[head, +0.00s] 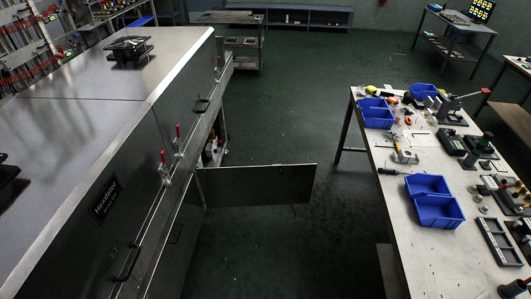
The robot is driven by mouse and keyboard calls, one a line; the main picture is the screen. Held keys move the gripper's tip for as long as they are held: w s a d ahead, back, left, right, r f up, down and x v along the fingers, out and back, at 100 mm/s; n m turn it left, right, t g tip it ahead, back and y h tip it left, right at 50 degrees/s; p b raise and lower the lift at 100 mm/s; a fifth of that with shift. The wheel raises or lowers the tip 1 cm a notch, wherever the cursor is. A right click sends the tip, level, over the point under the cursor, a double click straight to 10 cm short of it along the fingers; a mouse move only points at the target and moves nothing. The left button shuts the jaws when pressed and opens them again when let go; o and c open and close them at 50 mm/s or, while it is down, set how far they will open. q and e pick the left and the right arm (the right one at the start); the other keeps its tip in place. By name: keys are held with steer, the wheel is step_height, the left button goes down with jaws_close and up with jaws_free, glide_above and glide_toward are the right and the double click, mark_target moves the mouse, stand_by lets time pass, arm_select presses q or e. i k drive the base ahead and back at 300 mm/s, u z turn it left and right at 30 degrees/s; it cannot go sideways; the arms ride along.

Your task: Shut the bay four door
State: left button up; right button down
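The tunnel dryer (75,125) is a long grey metal cabinet on the left. One dark flat door (258,185) stands open from its side, swung out to the right into the aisle. The opening beside it shows a few small items inside (212,150). I cannot read a bay number on this door. Other door panels along the side look shut, with black bar handles (127,263) and red-handled toggle clamps (178,139). Neither of my grippers is in view.
A workbench (425,270) with blue bins (436,212), tools and fixtures stands on the right. Dark green floor (285,120) lies clear between dryer and bench. The open door's free end reaches well across this aisle. A cart (243,43) stands at the back.

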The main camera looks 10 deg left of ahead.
mark_target(251, 186)
steer(key=i, duration=0.45)
steer(key=z, duration=1.5)
steer(key=i, duration=0.5)
steer(key=u, duration=3.1)
steer(key=i, duration=0.9)
steer(key=z, duration=1.15)
